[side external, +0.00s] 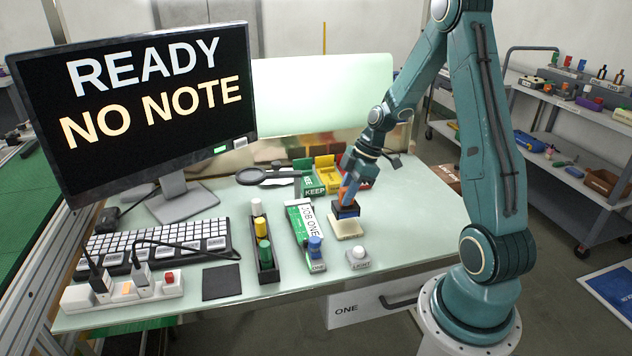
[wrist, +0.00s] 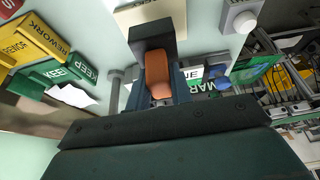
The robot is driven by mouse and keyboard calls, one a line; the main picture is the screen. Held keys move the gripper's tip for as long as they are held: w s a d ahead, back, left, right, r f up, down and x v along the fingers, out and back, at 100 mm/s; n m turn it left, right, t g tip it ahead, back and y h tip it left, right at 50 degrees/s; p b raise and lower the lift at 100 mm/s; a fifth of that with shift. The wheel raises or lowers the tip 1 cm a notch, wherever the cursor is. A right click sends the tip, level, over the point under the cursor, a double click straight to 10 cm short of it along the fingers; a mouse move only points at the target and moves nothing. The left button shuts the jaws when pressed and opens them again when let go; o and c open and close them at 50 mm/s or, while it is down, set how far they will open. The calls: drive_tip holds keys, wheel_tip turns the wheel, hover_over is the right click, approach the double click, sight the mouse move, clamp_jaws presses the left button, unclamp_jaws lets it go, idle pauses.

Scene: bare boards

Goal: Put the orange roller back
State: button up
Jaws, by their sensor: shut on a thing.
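The orange roller (wrist: 157,75) is held by its orange handle between the jaws of my gripper (wrist: 157,90), with a dark block at its far end. In the side view, my gripper (side external: 348,180) points down and the orange roller (side external: 345,192) shows below it. The dark block is just above or against a cream pad (side external: 346,229); I cannot tell whether they touch. A black rack (side external: 267,274) stands to the left with white, yellow and green pieces upright in it. The jaws partly hide the roller.
A white knob on a base (side external: 358,256) is in front of the pad. KEEP (side external: 314,190) and yellow bins stand behind. A monitor (side external: 130,110) and keyboard are left.

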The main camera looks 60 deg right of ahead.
drive_tip(key=shift+f, duration=1.35)
drive_tip(key=shift+f, duration=0.1)
drive_tip(key=o, duration=0.9)
drive_tip(key=v, duration=1.2)
drive_tip(key=shift+a, duration=0.1)
